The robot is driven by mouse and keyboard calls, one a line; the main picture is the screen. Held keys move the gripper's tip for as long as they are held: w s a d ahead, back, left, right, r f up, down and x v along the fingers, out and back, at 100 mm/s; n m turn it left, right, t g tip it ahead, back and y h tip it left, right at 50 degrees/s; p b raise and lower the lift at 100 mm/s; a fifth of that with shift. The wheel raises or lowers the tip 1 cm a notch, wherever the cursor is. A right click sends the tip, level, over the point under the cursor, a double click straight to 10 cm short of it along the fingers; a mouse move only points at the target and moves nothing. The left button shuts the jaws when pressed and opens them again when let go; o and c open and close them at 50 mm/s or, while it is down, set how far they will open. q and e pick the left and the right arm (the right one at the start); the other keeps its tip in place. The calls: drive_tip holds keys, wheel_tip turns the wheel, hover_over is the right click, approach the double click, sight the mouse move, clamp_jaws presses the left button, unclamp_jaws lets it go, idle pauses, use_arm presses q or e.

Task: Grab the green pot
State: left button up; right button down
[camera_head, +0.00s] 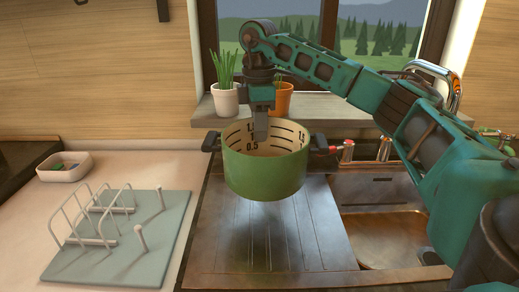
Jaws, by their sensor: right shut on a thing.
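The green pot (266,174) has a pale inside with dark measuring marks and two dark side handles. It hangs upright above the ribbed metal drainboard, with a dark blurred shadow below it. My right gripper (260,132) comes down from above at the pot's rim and is shut on the pot. The fingertips are partly hidden, so the exact place of the grip is hard to see. My left gripper is not in view.
A dish rack (127,245) stands on the left counter, with a small white tray (64,167) behind it. The sink (375,222) and taps are at right. Potted plants (226,98) stand on the sill behind the pot.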

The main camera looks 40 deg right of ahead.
wheel_tip(320, 180, up, 9)
drive_tip(key=shift+f+p, duration=0.2)
drive_tip(key=shift+p, duration=0.8)
drive_tip(key=shift+r, duration=0.7)
